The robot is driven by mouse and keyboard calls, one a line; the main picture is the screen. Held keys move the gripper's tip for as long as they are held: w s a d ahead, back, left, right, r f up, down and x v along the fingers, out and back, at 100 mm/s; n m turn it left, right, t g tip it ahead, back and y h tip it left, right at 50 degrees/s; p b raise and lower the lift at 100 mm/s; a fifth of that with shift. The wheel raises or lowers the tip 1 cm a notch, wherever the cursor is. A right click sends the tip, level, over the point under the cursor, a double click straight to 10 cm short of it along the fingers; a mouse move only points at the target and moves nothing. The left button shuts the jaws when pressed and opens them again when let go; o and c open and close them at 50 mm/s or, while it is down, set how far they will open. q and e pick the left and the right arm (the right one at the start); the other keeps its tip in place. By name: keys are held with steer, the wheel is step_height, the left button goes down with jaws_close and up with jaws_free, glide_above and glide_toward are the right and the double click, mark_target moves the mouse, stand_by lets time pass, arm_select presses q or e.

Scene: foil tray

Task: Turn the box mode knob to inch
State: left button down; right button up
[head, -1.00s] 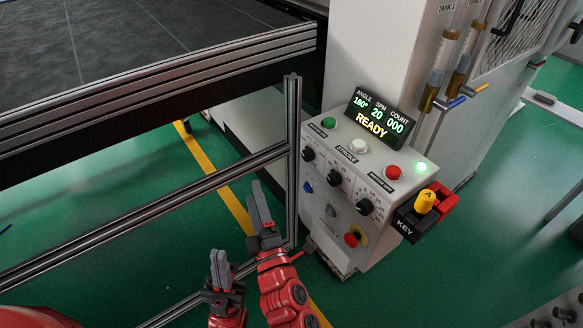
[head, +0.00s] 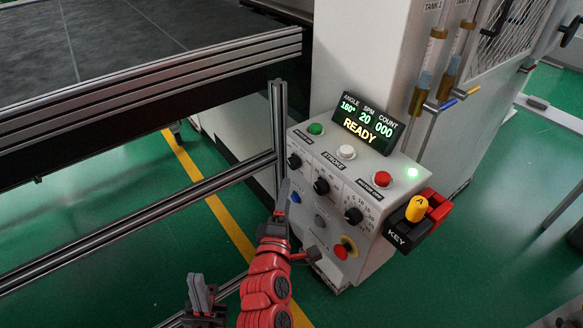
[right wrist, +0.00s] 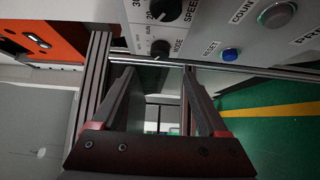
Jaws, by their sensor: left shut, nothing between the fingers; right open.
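The mode knob (right wrist: 160,47) is a small black knob labelled MODE in the right wrist view, just beyond my fingers, with a pale mark at its lower edge. The control box (head: 300,231) stands right of centre in the head view. My right gripper (head: 290,222) is at the box's lower left front. It is open, and the right wrist view shows its fingers (right wrist: 155,85) apart with nothing between them. My left gripper (head: 200,294) is shut and empty, low and to the left of the right one.
A larger SPEED knob (right wrist: 170,8) and a blue RESET button (right wrist: 230,54) sit close to the mode knob. A red-and-yellow stop button (head: 343,249) and a yellow key switch (head: 416,208) are farther right. A metal post (head: 278,125) stands beside the box's left edge.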

mark_target(292, 166)
steer(key=w, duration=0.3)
steer(key=w+d, duration=0.1)
steer(key=w, duration=0.6)
steer(key=shift+d+p, duration=0.3)
steer(key=shift+p, duration=0.05)
jaws_close()
